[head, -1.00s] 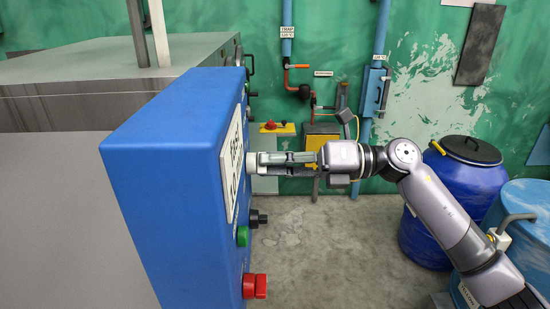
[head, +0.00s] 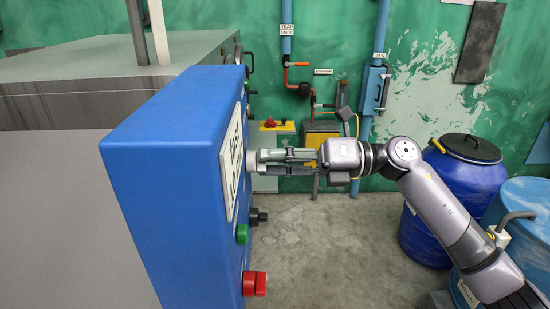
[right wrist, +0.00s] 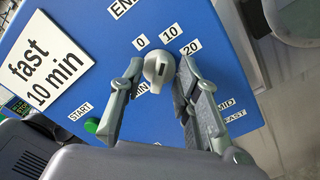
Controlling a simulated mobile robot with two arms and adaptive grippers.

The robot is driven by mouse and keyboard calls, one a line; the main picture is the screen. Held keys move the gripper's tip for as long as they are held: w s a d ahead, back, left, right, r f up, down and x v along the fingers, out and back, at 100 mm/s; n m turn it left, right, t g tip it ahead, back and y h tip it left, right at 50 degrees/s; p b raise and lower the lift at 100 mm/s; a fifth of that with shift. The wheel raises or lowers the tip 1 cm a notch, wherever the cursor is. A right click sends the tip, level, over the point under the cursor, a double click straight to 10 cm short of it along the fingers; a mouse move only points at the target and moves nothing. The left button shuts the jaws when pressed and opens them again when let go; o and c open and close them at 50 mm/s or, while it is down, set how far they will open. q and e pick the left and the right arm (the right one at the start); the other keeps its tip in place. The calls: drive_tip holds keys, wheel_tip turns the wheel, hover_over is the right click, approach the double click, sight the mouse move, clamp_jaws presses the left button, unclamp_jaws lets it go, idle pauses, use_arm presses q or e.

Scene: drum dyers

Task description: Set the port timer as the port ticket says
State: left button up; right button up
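The blue control box (head: 165,150) stands at the left in the head view. Its white ticket (right wrist: 45,72) reads "fast 10 min" in the right wrist view. The light grey timer knob (right wrist: 158,68) has labels 0, 10 (right wrist: 166,30) and 20 around its upper side. I cannot tell surely which label the knob points at. My right gripper (right wrist: 161,72) has one finger on each side of this knob, with small gaps, so it looks open around it. In the head view my right gripper (head: 268,162) reaches the box face from the right. My left gripper is out of view.
A green START button (right wrist: 92,125) and MID and FAST labels (right wrist: 234,115) flank the fingers. A black knob (head: 258,216) and red switch (head: 255,284) stick out below. Blue drums (head: 455,200) stand at right. The floor between is clear.

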drive_tip(key=d, duration=1.2)
drive_tip(key=shift+f, duration=0.1)
